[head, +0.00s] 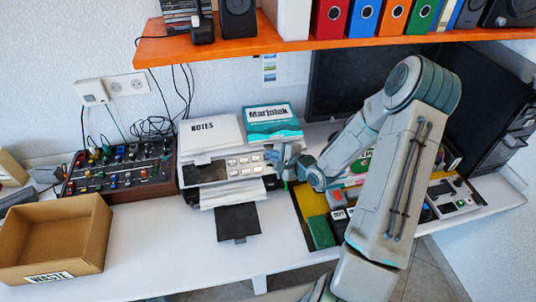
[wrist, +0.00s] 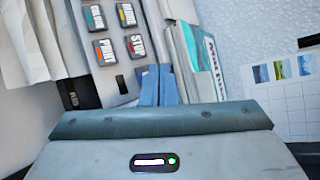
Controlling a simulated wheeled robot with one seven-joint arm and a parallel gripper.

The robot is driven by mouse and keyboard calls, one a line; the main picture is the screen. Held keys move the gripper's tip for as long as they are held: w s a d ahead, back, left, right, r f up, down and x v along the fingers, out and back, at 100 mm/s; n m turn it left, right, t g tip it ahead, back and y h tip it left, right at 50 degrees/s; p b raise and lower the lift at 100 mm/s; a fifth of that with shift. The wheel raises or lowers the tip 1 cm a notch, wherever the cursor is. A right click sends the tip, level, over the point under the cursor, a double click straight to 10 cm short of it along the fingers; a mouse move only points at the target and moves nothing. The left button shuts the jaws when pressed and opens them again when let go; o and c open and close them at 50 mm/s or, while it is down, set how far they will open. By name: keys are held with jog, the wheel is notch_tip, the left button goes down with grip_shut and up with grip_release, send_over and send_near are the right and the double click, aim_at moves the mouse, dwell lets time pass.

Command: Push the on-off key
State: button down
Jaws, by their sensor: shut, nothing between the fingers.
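A grey-white printer (head: 205,172) stands on the desk in the head view. Its control panel (head: 257,160) holds several small light keys. In the wrist view the panel (wrist: 111,75) shows dark grey keys, among them a stop key (wrist: 135,46) and a print key (wrist: 104,52). Contact cannot be told. It also shows in the head view (head: 274,158).
Notes (head: 211,132) and a teal book (head: 272,118) lie on the printer. A mixer board (head: 118,168) and a cardboard waste box (head: 92,235) are at left. An orange shelf (head: 250,46) hangs above. Other devices crowd the desk at right, partly behind my arm.

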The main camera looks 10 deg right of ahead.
jog(key=shift+r, duration=0.1)
jog(key=shift+s+r+p, duration=0.5)
jog(key=shift+r+p, duration=0.35)
jog(key=shift+s+r+p, duration=0.45)
jog(key=shift+r+p, duration=0.35)
jog(key=shift+s+r+p, duration=0.5)
jog(key=shift+r+p, duration=0.35)
